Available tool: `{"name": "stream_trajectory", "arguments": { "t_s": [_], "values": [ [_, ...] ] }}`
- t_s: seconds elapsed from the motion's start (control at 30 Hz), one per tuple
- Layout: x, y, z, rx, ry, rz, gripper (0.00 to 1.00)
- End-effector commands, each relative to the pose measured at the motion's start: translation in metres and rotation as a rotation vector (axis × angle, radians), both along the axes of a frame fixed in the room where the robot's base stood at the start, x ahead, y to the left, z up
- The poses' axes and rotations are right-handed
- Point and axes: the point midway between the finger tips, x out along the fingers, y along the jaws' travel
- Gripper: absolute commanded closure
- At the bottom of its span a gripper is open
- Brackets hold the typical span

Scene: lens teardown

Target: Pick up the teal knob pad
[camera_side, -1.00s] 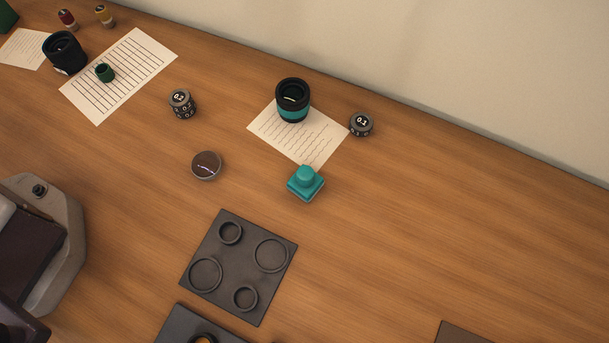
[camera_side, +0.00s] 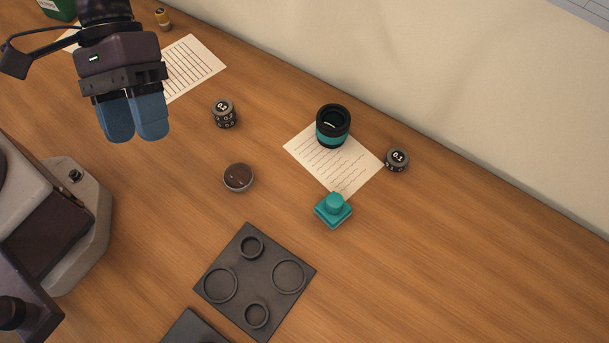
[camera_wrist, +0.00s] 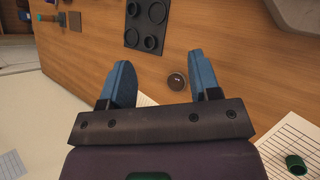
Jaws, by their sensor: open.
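The teal knob pad (camera_side: 333,211) stands upright on the wooden table in the side view, a square base with a round knob on top. It lies just off the lower corner of a printed sheet. My gripper (camera_side: 134,136) is at the upper left of the side view, above the table and well to the left of the knob pad. Its blue fingers are apart and empty; the wrist view also shows the open fingers (camera_wrist: 160,76). I cannot make out the knob pad in the wrist view.
A black lens with a teal band (camera_side: 333,127) stands on the sheet (camera_side: 345,176). Small marked cylinders (camera_side: 224,114) (camera_side: 397,161) and a round glass disc (camera_side: 238,178) stand nearby. A dark ringed plate (camera_side: 254,282) lies below. The table right of the pad is clear.

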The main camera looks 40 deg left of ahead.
Motion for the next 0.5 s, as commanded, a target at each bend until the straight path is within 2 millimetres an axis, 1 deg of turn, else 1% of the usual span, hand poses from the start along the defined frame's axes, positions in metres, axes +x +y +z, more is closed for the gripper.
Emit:
{"name": "stream_trajectory", "arguments": {
  "t_s": [0.03, 0.1, 0.27, 0.3, 0.37, 0.4, 0.47, 0.5],
  "values": [
    [-0.005, -0.017, -0.009, -0.058, 0.097, 0.039, 0.43],
    [-0.008, -0.04, -0.017, -0.139, 0.21, 0.105, 0.43],
    [-0.009, -0.092, -0.031, -0.319, 0.469, 0.306, 0.43],
    [-0.007, -0.105, -0.034, -0.362, 0.531, 0.367, 0.43],
    [-0.002, -0.123, -0.04, -0.423, 0.623, 0.469, 0.43],
    [0.003, -0.134, -0.044, -0.462, 0.683, 0.548, 0.43],
    [0.013, -0.15, -0.051, -0.518, 0.767, 0.676, 0.43],
    [0.021, -0.158, -0.057, -0.55, 0.816, 0.769, 0.43]
  ]
}}
